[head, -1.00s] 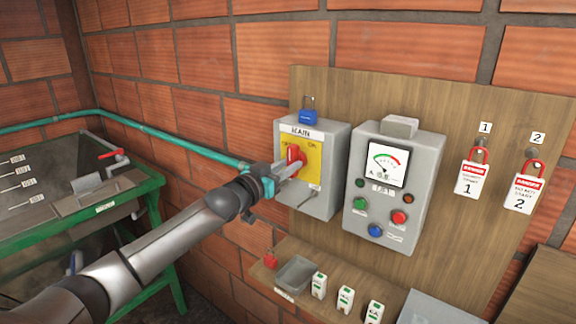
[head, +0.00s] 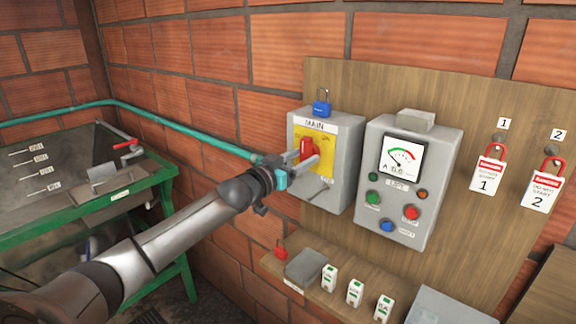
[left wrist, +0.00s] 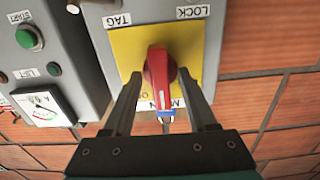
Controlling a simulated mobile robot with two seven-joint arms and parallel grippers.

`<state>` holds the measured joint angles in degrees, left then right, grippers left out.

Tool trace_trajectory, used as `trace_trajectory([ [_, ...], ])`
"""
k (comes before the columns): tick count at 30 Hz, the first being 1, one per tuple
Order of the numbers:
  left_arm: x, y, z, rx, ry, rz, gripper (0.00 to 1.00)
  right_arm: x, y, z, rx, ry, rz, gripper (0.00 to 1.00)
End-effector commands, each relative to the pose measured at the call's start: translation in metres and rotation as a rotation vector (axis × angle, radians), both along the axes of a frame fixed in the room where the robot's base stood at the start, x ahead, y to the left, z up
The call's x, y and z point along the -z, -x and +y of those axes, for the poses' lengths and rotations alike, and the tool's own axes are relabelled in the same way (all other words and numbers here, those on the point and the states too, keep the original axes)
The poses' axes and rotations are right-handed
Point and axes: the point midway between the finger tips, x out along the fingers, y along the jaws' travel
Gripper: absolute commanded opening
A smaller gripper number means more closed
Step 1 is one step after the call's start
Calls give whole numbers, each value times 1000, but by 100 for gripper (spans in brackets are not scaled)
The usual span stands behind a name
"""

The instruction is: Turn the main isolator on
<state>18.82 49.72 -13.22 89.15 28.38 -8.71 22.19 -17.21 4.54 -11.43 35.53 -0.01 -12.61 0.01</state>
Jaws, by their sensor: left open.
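The main isolator is a grey box (head: 345,150) labelled MAIN on the wooden board, with a yellow plate (head: 326,146) and a red rotary handle (head: 306,149). The handle stands roughly upright on the plate. My left gripper (head: 305,161) reaches it from the left, fingers pointing at the plate. In the left wrist view the red handle (left wrist: 158,77) lies between the two spread fingers, with a gap visible on each side. The fingers hide part of the plate's lettering. My right gripper is not in view.
A blue padlock (head: 322,103) is at the box top. A grey meter panel (head: 416,190) with buttons stands close at right. Red-shackled tags (head: 487,174) hang further right. Below is a shelf with a grey tray (head: 304,267). A green-framed table (head: 150,186) is at left.

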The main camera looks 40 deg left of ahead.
Motion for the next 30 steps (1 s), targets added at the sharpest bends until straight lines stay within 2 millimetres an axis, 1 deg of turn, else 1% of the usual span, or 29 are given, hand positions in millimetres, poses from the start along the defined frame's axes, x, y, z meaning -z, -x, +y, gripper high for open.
trace_trajectory([
  [5,2,12,1,0,0,2,57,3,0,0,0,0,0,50],
  [30,2,100,7,1,-1,4,57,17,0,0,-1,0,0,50],
])
